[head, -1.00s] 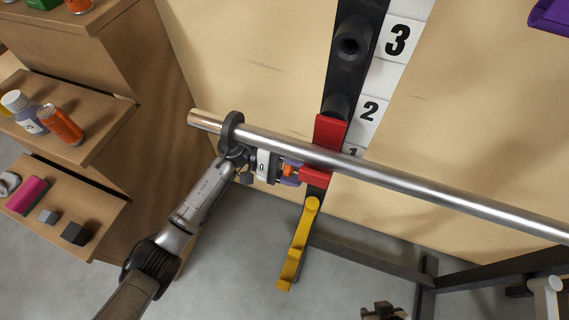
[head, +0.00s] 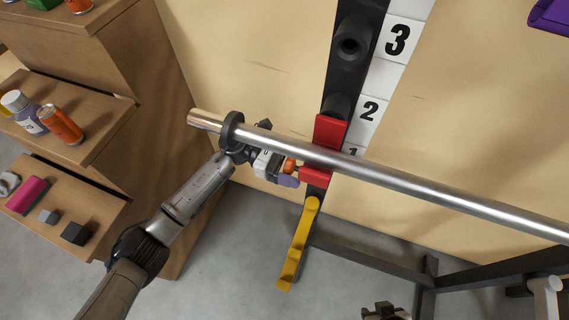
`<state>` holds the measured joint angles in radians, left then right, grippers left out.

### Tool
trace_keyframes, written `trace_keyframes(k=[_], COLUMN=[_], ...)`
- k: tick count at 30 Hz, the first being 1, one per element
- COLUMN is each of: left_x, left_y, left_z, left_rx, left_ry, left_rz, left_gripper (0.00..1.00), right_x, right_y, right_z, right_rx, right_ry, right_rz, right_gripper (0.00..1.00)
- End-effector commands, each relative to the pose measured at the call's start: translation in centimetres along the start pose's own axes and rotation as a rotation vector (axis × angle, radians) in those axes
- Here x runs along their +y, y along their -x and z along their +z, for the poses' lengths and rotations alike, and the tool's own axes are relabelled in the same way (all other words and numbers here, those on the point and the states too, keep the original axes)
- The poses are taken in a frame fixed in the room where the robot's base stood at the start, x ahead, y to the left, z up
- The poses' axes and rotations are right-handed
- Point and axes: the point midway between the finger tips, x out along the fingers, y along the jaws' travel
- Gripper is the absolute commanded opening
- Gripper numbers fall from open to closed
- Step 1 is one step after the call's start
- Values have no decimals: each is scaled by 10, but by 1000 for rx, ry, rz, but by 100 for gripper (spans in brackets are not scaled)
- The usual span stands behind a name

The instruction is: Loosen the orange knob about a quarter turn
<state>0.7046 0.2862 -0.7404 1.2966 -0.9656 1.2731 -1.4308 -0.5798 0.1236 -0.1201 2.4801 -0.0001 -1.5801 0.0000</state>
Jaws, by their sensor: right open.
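The orange knob (head: 290,165) sits at the left side of the red bracket (head: 318,175) on the dark upright, just below the steel bar. One purple-grey fingertip shows just below the knob; the other finger is hidden or too small to make out. I cannot tell whether a finger touches the knob.
A yellow hook (head: 297,245) stands below the bracket. Wooden shelves (head: 75,165) with cans and blocks are at the left.

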Motion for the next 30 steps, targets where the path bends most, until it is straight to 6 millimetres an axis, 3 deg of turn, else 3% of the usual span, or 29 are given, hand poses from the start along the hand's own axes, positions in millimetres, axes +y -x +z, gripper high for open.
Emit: trace_keyframes(k=[2, 9, 17, 30], left_x=[0, 0, 0, 0], left_y=[0, 0, 2, 42], left_z=[0, 0, -1, -3], left_rx=[0, -1, 0, 0], left_ry=[-1, -2, -2, -3], left_rz=[0, 0, 0, 1], left_gripper=[78, 100, 100, 100], right_x=[-1, -2, -2, -1], right_y=[0, 0, -2, -25], right_z=[0, 0, 0, 8], right_rx=[0, 1, 1, 0], right_ry=[-2, -7, -7, 1], right_rz=[-2, -5, -6, 1], right_gripper=[43, 43, 43, 43])
